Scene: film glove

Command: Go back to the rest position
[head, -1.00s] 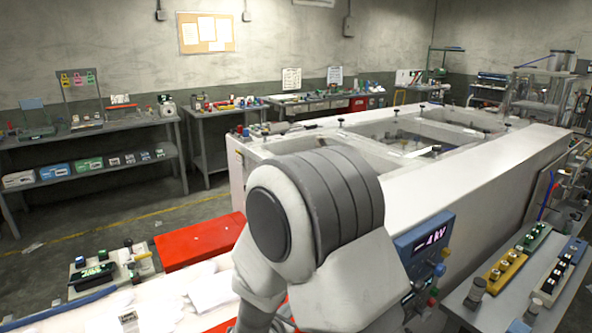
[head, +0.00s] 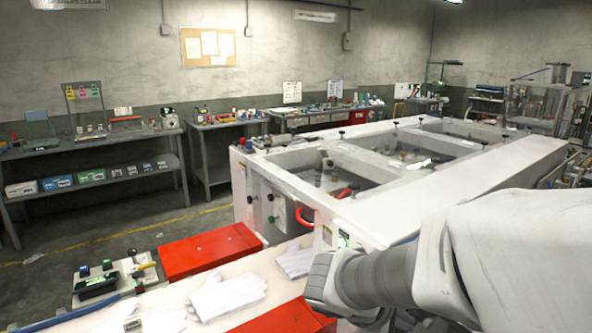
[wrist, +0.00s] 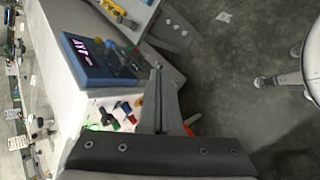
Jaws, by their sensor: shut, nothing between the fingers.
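My gripper (wrist: 158,75) shows in the wrist view, its fingers together and nothing between them. Beside it is a blue panel (wrist: 95,58) with a lit display, with several coloured knobs below. Grey floor (wrist: 235,60) fills much of the right side of that view. In the head view my arm reaches in from the right edge, its near part low over the front of the white bench (head: 440,205). My fingers cannot be made out in the head view.
White gloves (head: 226,297) lie on the near white surface, with another glove (head: 296,261) farther back. A red box (head: 208,252) stands at its left edge, and another red piece (head: 285,320) is close to my arm. Open floor (head: 110,238) lies at the left.

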